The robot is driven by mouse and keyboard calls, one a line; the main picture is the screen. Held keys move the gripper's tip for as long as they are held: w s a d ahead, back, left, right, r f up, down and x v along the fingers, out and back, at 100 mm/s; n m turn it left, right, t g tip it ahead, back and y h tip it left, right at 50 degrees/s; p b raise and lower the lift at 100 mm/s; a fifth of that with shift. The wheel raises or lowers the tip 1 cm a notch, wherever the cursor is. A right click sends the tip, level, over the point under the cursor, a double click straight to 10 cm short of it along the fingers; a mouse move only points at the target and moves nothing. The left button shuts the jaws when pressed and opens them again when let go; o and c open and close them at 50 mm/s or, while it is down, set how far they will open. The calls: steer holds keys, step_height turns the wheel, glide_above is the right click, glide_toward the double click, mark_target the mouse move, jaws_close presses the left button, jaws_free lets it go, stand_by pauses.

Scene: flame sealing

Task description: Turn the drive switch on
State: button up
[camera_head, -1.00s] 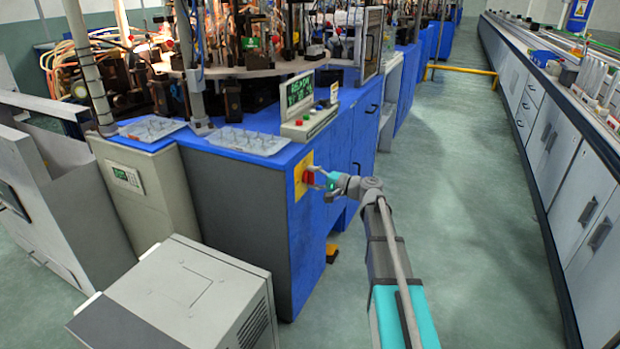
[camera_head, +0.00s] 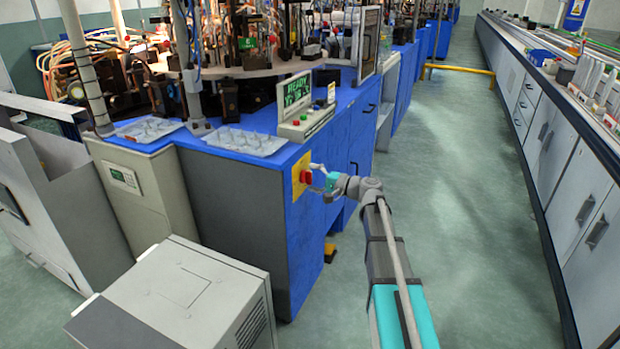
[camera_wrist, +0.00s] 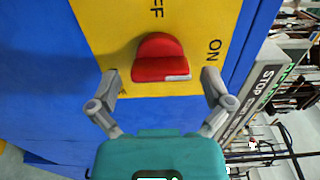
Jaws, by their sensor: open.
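The drive switch is a red knob (camera_wrist: 161,60) on a yellow plate (camera_wrist: 115,20) marked "OFF" partly cut off above and "ON" to the right. A white mark on the knob sits at its lower right, in the wrist view. In the head view the red knob (camera_head: 306,177) and yellow plate (camera_head: 298,190) are on the blue cabinet's side. My gripper (camera_wrist: 164,84) is open, its fingers apart on the left and right of the knob's lower part, with no clear contact. In the head view my gripper (camera_head: 316,179) is at the knob.
The blue cabinet (camera_head: 235,205) carries a console (camera_head: 306,122) with a green "READY" screen and clear plastic trays (camera_head: 244,141). A grey box (camera_head: 185,290) stands in front. A long counter (camera_head: 560,150) runs along the right. The aisle floor (camera_head: 460,200) is clear.

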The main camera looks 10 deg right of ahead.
steer(key=v, duration=1.1)
steer(key=shift+s+d, duration=0.15)
steer(key=shift+d, duration=0.15)
steer(key=shift+a, duration=0.1)
steer(key=s+a+f+n+g+h+p, duration=0.1)
steer(key=s+a+f+n+g+h, duration=0.35)
steer(key=s+a+f+g, duration=0.45)
steer(key=s+a+f+n+g+h+p, duration=0.1)
steer(key=s+f+h, duration=0.35)
steer(key=s, duration=0.25)
steer(key=s+f+n+g+h, duration=0.1)
steer(key=s+f+n+h, duration=0.15)
steer(key=s+h, duration=0.4)
step_height(320, 180, up, 38)
steer(key=p, duration=3.8)
steer(key=shift+a+f+m+y, duration=0.15)
steer(key=shift+f+m+y, duration=0.15)
steer(key=shift+y, duration=0.15)
steer(key=shift+s, duration=0.1)
